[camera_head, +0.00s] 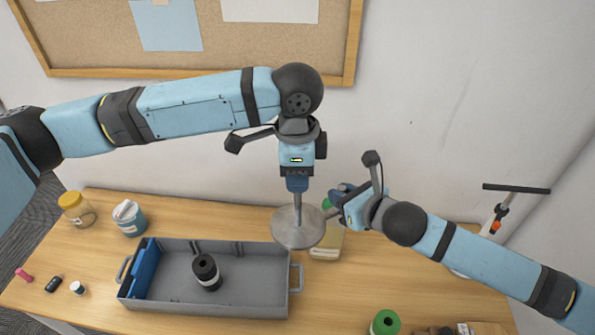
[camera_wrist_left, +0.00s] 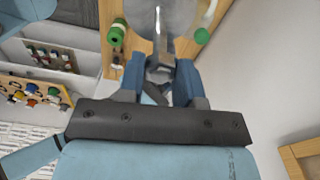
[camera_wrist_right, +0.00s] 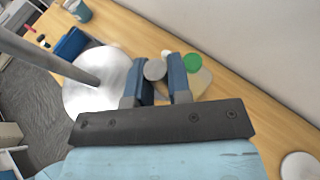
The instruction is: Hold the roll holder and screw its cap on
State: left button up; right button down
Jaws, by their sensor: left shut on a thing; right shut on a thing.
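The roll holder is a thin metal rod on a round grey disc base (camera_head: 290,232). My left gripper (camera_head: 297,186) is shut on the top of the rod, which hangs upright with the disc below. The rod also shows between the left fingers in the left wrist view (camera_wrist_left: 159,50). My right gripper (camera_head: 338,194) is just right of the rod, apart from it. It is shut on a small round grey cap (camera_wrist_right: 155,70), seen between its blue fingers in the right wrist view. The cap is hard to make out in the head view.
A green-lidded container (camera_head: 327,246) stands behind the disc. A green roll (camera_head: 385,323) is at the front. Jars (camera_head: 76,212) stand at the left. A wall closes the back.

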pick_arm(q)
jog(key=o, duration=1)
jog(key=shift+r, duration=2.3)
jog(key=shift+c, duration=0.4)
notch_tip(320, 180, up, 2)
jog(key=shift+r+n, duration=0.1)
jog(key=shift+n, duration=0.7)
jog(key=shift+r+n, duration=0.6)
jog(key=shift+n, duration=0.2)
